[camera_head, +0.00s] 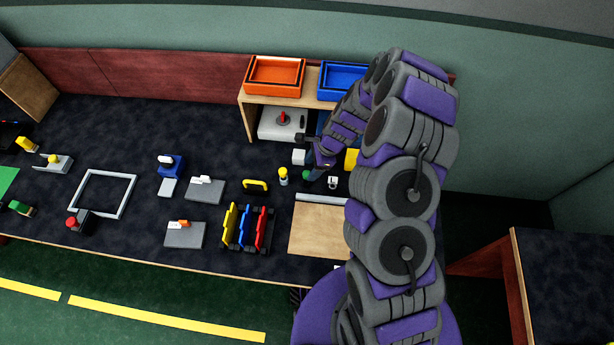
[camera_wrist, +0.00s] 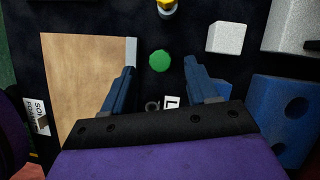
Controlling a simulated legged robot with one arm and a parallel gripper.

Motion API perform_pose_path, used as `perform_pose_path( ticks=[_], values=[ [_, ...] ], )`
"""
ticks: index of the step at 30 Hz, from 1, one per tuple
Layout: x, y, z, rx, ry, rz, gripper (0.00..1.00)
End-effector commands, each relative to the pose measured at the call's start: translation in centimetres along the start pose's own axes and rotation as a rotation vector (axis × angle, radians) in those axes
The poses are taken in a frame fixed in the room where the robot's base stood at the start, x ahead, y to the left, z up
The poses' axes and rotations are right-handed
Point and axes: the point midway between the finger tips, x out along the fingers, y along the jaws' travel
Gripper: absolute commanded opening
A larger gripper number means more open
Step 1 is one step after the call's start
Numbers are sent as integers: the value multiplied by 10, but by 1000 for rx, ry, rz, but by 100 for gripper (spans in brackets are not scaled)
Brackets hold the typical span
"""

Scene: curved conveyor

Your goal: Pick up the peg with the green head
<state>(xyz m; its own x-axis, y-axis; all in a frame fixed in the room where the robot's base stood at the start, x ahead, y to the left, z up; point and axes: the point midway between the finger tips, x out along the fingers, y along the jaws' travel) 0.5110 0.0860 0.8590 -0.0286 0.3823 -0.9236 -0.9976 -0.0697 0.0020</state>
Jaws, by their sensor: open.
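The peg's round green head (camera_wrist: 160,61) shows from above in the wrist view, in the gap between my two blue fingers, near the level of their tips. Its shaft is hidden below the head. In the head view a small green spot (camera_head: 306,174), likely the same head, lies just below my gripper (camera_head: 316,168). In the wrist view my gripper (camera_wrist: 161,66) is open, with one finger to the left of the head and one to the right. Both fingers look apart from it. How high the fingertips are above the head I cannot tell.
A wooden board (camera_wrist: 85,80) lies left of the fingers. A white cube (camera_wrist: 224,37) and a blue block with holes (camera_wrist: 285,105) stand close on the right. A yellow-topped piece (camera_head: 283,177) stands nearby. A shelf with an orange tray (camera_head: 273,90) is behind.

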Motion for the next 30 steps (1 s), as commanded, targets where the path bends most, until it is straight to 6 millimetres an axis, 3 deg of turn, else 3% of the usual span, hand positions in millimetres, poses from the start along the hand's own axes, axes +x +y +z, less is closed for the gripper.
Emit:
perform_pose_path(
  ticks=[12, 20, 30],
  values=[
    [49, 0, -4, 0, 1, 1, 58],
    [51, -1, -4, 0, 1, -1, 58],
    [51, -1, -3, 0, 1, -1, 26]
  ],
)
